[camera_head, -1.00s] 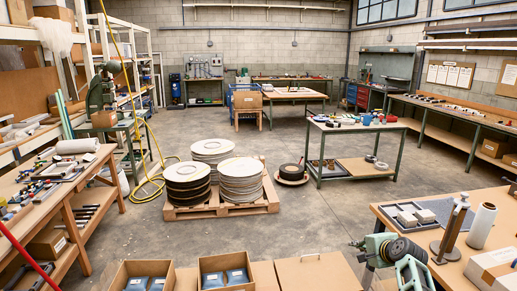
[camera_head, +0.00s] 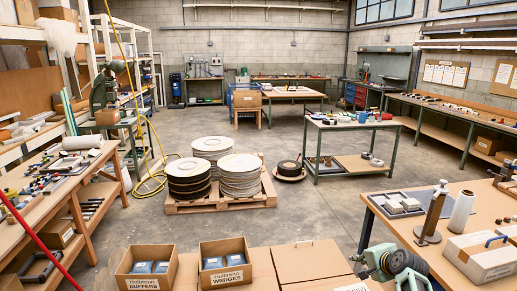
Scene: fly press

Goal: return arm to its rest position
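Part of my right arm shows at the lower right, pale green with a dark ridged joint. My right gripper (camera_head: 356,262) appears at its left end, in front of the corner of the right workbench (camera_head: 374,212). It is small and seen at a poor angle, so I cannot tell whether its fingers are open. Nothing is visibly held there. My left arm and gripper are out of view. The green fly press (camera_head: 104,88) stands on a stand at the left; details of its handle are too small to tell.
Cartons marked buffers (camera_head: 147,281) and wedges (camera_head: 226,276) stand at the front. A pallet (camera_head: 222,206) of stacked discs is mid-floor. A tool bench (camera_head: 84,184) is on the left. The concrete floor (camera_head: 300,222) is clear before the middle table.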

